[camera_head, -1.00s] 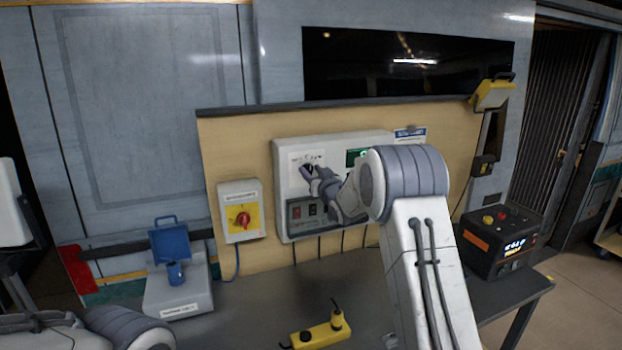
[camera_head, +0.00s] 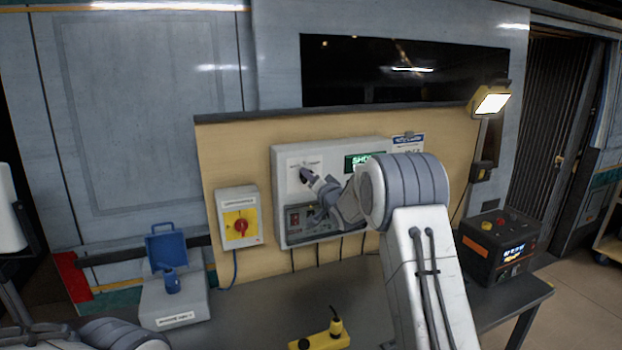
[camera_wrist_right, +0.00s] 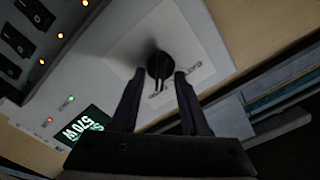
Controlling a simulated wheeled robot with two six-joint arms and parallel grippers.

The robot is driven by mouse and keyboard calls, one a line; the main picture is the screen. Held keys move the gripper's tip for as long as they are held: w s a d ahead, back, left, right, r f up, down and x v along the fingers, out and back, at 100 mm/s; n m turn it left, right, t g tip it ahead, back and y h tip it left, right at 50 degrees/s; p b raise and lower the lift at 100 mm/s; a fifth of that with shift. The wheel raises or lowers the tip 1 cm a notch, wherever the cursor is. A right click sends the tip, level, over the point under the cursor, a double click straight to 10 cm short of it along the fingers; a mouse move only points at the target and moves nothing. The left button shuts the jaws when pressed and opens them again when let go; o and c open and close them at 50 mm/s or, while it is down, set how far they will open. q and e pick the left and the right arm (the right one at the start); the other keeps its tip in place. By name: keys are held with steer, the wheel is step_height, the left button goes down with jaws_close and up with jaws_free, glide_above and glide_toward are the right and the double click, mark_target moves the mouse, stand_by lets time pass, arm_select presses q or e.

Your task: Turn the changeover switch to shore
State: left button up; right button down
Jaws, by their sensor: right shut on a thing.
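The changeover switch is a round black knob (camera_wrist_right: 158,64) on a white plate of the grey wall panel (camera_head: 345,146). In the wrist view, my right gripper's (camera_wrist_right: 160,76) dark fingers lie on either side of the knob, shut on it. In the head view the right gripper (camera_head: 307,177) is at the panel's upper left and mostly hides the knob. The panel's green display (camera_head: 358,161) shows letters starting "SHO", the rest hidden by my arm. It also shows in the wrist view (camera_wrist_right: 87,128). My left arm shows at the lower left, its gripper out of view.
A red rotary switch on a yellow plate (camera_head: 240,226) is left of the panel. A blue-lidded inlet box (camera_head: 175,306), a yellow socket strip (camera_head: 318,342) and a black power unit (camera_head: 500,242) stand on the bench. A work lamp (camera_head: 491,102) shines at the upper right.

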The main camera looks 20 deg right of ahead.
steer(key=shift+f+m, duration=0.1)
steer(key=shift+m, duration=0.2)
steer(key=shift+c, duration=2)
jaws_free()
steer(key=s+b, duration=0.4)
steer(key=s, duration=0.6)
steer(key=shift+s, duration=0.25)
steer(key=shift+d, duration=0.1)
